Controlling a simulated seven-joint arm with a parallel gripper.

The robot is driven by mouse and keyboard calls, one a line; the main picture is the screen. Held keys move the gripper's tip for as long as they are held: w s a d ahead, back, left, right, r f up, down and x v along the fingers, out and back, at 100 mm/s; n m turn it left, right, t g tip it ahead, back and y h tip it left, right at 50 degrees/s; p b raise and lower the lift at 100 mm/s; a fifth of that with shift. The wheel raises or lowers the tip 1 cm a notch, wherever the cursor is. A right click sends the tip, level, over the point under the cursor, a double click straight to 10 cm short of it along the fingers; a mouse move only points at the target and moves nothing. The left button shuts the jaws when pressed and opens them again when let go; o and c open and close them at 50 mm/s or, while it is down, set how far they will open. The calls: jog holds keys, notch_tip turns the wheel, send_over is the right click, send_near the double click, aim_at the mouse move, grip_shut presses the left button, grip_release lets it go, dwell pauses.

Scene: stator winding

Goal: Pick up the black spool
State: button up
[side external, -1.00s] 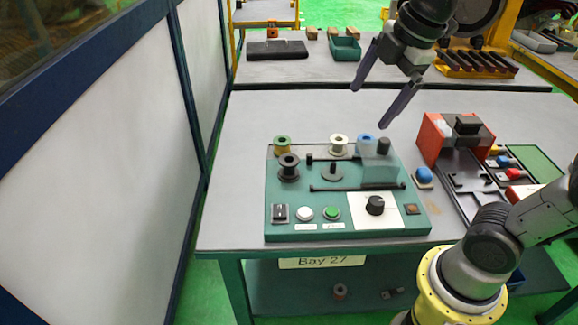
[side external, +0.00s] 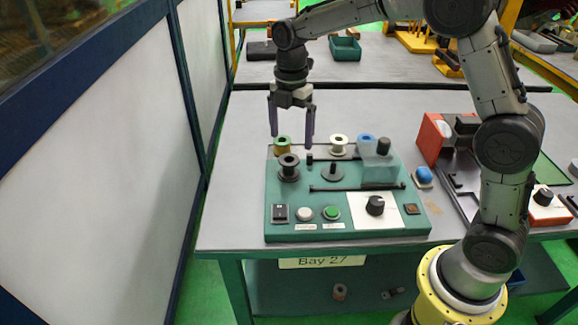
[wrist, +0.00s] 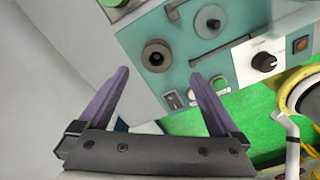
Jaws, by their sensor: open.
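The black spool (side external: 289,168) stands upright at the left of the green winding panel (side external: 350,235). It also shows in the wrist view (wrist: 157,56), seen from above just beyond the fingertips. My gripper (side external: 291,141) points down with its fingers spread and empty. Its tips appear above and a little behind the black spool, apart from it. In the wrist view my gripper (wrist: 159,73) has its fingers on either side of the line to the spool.
An olive spool (side external: 282,146), a white spool (side external: 339,145) and a blue spool (side external: 366,145) stand along the panel's back. A thin post on a disc (side external: 333,172) stands right of the black spool. A red box (side external: 431,138) is further right. Bare table lies left of the panel.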

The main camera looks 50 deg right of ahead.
aim_at(289, 166)
notch_tip(289, 166, down, 4)
jog(key=shift+f, duration=0.1)
jog(key=shift+w+f, duration=0.15)
jog(key=shift+f, duration=1.15)
jog(key=shift+w+f, duration=0.15)
jog(key=shift+f, duration=1.15)
jog(key=c, duration=1.5)
jog(key=shift+o, duration=0.2)
jog(key=shift+r, duration=0.1)
